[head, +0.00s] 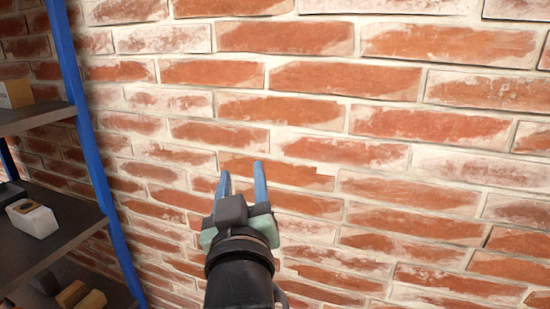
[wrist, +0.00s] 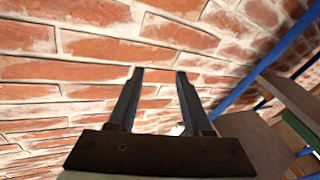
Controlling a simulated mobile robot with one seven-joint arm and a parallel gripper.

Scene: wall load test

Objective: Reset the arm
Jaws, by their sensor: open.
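My gripper (head: 242,178) reaches out in front of the brick wall (head: 405,130) in the head view, with its two blue-grey fingers apart and nothing between them. In the wrist view my gripper (wrist: 158,82) also shows open and empty, with brick wall (wrist: 80,55) beyond it. I cannot tell the exact gap between the fingertips and the wall. My dark arm comes up from the bottom of the head view.
A shelf rack with a blue post (head: 88,140) and dark shelves (head: 55,228) stands at the left of the head view. It holds a white box (head: 32,219), a cardboard box (head: 15,93) and wooden blocks (head: 80,296). The wall's right side is unobstructed.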

